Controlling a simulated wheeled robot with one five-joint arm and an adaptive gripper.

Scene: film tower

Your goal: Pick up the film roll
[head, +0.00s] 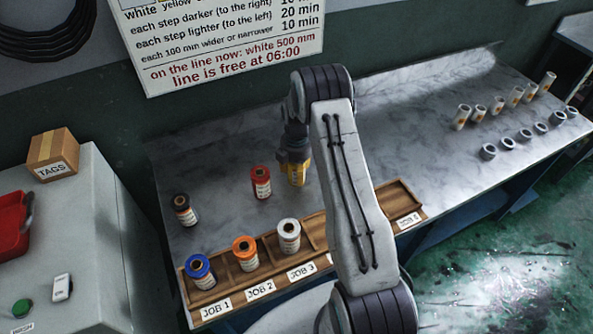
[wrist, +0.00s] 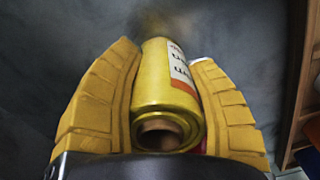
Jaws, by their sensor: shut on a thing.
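A yellow film roll (wrist: 167,90) with a white and orange label stands between the two yellow fingers of my gripper (wrist: 170,100) in the wrist view, its hollow core end facing the camera. The fingers are shut on its sides. In the head view my gripper (head: 296,170) points down over the marble bench, behind the wooden tray. The roll is partly hidden there by the gripper, and I cannot tell whether its lower end touches the bench. A red roll (head: 261,182) stands just left of it, and a black roll (head: 184,209) further left.
The wooden tray (head: 322,263) has labelled compartments: a blue roll (head: 200,271) in JOB 1, an orange roll (head: 245,253) in JOB 2, a white roll (head: 289,236) in JOB 3. My arm hides the tray's middle. Several white rolls and grey rings stand at the bench's right end.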

